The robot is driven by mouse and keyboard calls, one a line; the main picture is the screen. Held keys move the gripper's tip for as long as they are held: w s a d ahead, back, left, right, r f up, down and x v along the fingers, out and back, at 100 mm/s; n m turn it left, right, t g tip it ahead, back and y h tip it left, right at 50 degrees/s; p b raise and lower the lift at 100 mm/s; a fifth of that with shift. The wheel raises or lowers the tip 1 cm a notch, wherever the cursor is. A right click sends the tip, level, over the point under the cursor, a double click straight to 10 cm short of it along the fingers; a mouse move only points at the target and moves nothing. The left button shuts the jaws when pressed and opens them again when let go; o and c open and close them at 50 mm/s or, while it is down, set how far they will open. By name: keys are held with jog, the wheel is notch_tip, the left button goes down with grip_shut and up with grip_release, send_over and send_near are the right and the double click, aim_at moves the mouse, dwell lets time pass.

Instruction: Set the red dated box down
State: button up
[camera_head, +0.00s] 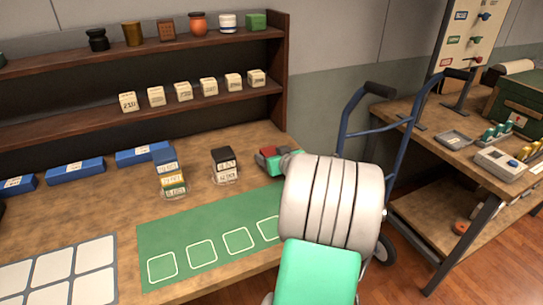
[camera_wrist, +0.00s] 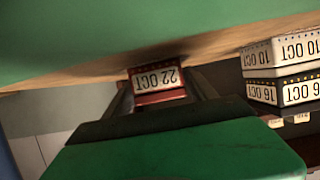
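The red dated box (camera_head: 267,152) is at the end of my arm, right of the middle of the workbench. In the wrist view the red box (camera_wrist: 159,84) sits between my two fingers, its white label reading "22 OCT" upside down. My gripper (camera_wrist: 160,92) is shut on it; in the head view my gripper (camera_head: 275,160) is mostly hidden behind my arm. The green mat (camera_head: 210,230) with white outlined squares lies nearer than the box. The squares in sight are empty; my arm partly covers the right one. I cannot tell whether the box touches the bench.
A stack of black-and-white dated boxes (camera_head: 224,160) stands left of my gripper; it also shows in the wrist view (camera_wrist: 282,70). A blue-topped stack (camera_head: 170,172) stands further left. Blue trays (camera_head: 75,171) and a shelf (camera_head: 150,126) of small boxes are behind. A hand truck (camera_head: 375,135) is right.

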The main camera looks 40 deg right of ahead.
jog(key=shift+o, duration=0.9)
jog(key=shift+r+p, duration=0.25)
jog(key=shift+p, duration=0.05)
jog(key=shift+r+p, duration=0.55)
jog(key=shift+p, duration=0.1)
jog(key=b+v, duration=0.1)
jog(key=v, duration=1)
jog(key=shift+s+f, duration=0.1)
jog(key=shift+f, duration=0.05)
jog(key=shift+s+a, duration=0.15)
jog(key=shift+s, duration=0.15)
